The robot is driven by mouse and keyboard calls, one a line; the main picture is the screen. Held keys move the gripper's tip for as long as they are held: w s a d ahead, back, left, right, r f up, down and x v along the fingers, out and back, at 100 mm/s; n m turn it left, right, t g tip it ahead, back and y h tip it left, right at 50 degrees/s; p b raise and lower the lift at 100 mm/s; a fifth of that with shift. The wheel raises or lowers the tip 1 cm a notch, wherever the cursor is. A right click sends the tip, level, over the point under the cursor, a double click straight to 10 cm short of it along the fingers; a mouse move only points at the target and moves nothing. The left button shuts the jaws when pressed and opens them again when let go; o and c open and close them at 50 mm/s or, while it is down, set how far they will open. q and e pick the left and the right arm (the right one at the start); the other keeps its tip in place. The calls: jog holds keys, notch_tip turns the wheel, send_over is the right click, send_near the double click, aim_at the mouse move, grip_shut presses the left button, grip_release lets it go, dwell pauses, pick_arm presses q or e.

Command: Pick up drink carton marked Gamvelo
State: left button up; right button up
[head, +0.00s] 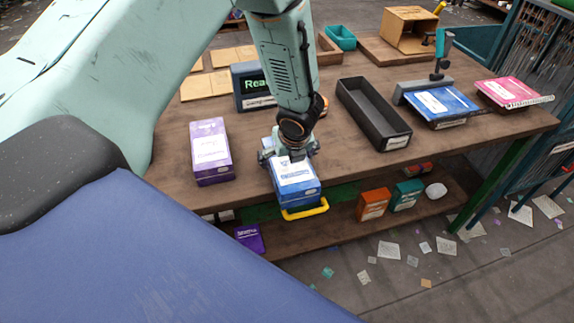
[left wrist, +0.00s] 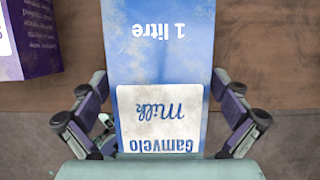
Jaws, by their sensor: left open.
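The blue drink carton (head: 296,188) stands at the front edge of the wooden table. In the left wrist view the carton (left wrist: 158,70) shows a white label reading "Gamvelo Milk" and the words "1 litre", upside down. My left gripper (head: 288,150) is at the carton, with its arm coming down from above. In the left wrist view the open fingers of my left gripper (left wrist: 160,115) lie on either side of the carton. Whether they touch it I cannot tell. My right gripper is not in view.
A purple carton (head: 210,150) stands left of the blue one, with a gap. A dark tray (head: 375,113) and a sign (head: 252,88) lie behind. A yellow handle (head: 304,210) shows below the carton. Orange (head: 373,204) and teal boxes (head: 405,195) sit on the lower shelf.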

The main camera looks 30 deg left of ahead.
pick_arm(q)
jog(key=shift+a+f, duration=0.1)
jog(key=shift+f, duration=0.1)
jog(key=shift+d+r, duration=0.1)
jog(key=shift+d, duration=0.1)
jog(key=shift+c, duration=0.4)
jog(key=shift+a, duration=0.1)
jog(key=c, duration=0.6)
jog(key=shift+c, duration=0.4)
